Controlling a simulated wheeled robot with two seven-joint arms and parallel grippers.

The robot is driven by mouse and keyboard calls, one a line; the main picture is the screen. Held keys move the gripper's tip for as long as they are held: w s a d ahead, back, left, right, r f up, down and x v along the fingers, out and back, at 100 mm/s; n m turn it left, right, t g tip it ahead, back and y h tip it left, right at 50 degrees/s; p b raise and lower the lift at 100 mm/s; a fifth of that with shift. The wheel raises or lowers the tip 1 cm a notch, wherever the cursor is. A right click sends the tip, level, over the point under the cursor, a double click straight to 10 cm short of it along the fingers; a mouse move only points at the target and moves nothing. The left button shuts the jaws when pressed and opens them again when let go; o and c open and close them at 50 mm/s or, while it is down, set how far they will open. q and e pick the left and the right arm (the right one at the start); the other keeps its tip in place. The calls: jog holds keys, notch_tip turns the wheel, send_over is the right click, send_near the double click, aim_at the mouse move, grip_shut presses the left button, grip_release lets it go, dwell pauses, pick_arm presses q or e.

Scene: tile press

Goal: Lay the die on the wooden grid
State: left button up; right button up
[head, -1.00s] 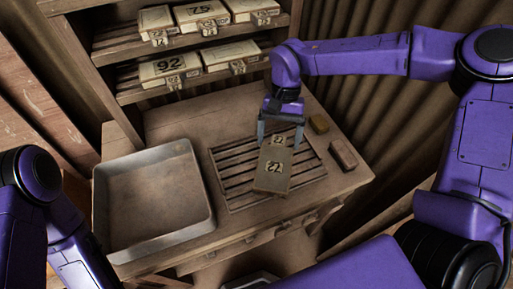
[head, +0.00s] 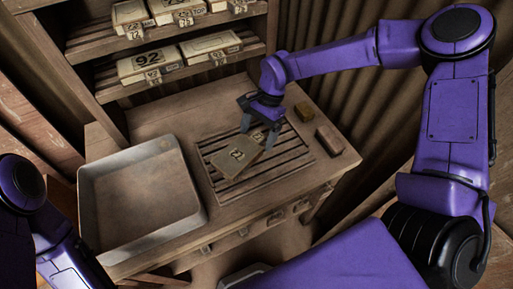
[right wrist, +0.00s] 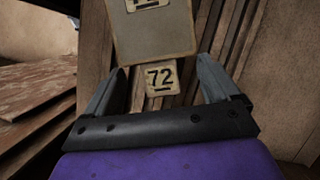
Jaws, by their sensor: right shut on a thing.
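The die (head: 231,160) is a flat pale box marked 72, with a small tab also marked 72. It lies over the wooden grid (head: 294,155), a slatted frame on the bench, turned at an angle to the slats. I cannot tell whether it touches them. My right gripper (head: 259,135) is at the die's tab end, shut on it. In the right wrist view the fingers (right wrist: 160,82) stand either side of the tab, and the die (right wrist: 158,35) extends beyond them. My left gripper is out of view; only part of that arm shows at the lower left.
A grey metal tray (head: 135,190), empty, stands left of the grid. Shelves behind hold several numbered dies, one marked 92 (head: 150,62).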

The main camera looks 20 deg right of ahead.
jog(key=shift+w+f, duration=0.35)
jog(key=shift+f, duration=0.15)
jog(key=f+b, duration=0.3)
jog(key=shift+w+d+f, duration=0.2)
jog(key=shift+w+f, duration=0.15)
jog(key=shift+f, duration=0.05)
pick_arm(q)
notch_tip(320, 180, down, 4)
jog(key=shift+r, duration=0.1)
pick_arm(e)
jog(key=shift+r, duration=0.1)
jog(key=o, duration=1.1)
pick_arm(q)
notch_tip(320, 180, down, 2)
jog(key=shift+b, duration=1)
pick_arm(e)
jog(key=v, duration=1.2)
